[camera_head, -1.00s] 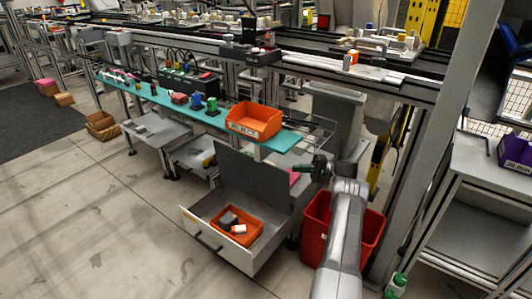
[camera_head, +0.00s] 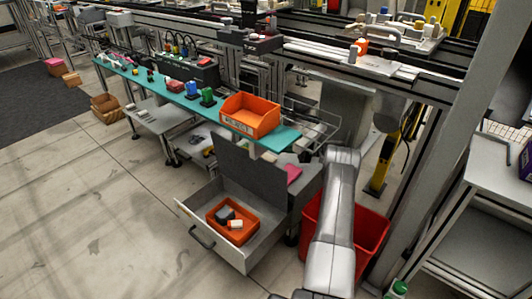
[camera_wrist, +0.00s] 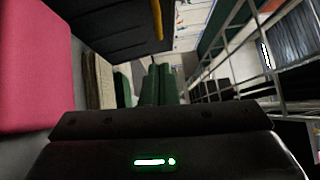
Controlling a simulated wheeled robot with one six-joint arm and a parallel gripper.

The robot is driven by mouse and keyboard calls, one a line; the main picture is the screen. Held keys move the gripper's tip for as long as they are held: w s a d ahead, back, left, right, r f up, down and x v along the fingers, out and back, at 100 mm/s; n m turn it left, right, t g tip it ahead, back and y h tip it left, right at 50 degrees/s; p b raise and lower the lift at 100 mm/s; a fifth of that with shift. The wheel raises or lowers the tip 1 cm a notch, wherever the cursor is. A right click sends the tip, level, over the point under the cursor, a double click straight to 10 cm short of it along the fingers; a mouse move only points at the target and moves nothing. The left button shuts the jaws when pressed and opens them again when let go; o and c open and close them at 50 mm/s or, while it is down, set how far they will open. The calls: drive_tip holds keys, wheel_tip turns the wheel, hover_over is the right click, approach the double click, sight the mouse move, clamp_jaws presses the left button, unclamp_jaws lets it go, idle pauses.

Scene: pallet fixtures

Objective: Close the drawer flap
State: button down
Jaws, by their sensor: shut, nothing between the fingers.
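The drawer (camera_head: 262,243) stands pulled out, with a white front and a dark handle (camera_head: 203,238). A dark grey flap panel (camera_head: 250,182) stands upright at its back. An orange bin (camera_head: 251,231) with a few small parts lies inside. My gripper is hidden in the head view, where my grey arm rises right of the drawer. In the wrist view my gripper's dark green fingers (camera_wrist: 160,75) are together and empty. A large pink thing (camera_wrist: 35,70) is close on the left there. I cannot tell whether the dark panel above it is the flap.
A red bin (camera_head: 372,235) stands beside my arm. An orange box (camera_head: 250,115) sits on the teal shelf (camera_head: 150,87) above the drawer. A wire rack (camera_head: 310,125) is behind; wire bars (camera_wrist: 232,68) also show at the right of the wrist view.

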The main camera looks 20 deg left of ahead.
drive_tip(key=s+a+b, duration=0.1)
drive_tip(key=s+a, duration=0.5)
drive_tip(key=shift+s+a+r, duration=0.15)
drive_tip(key=shift+s+r, duration=0.1)
drive_tip(key=shift+r, duration=0.1)
idle(0.3)
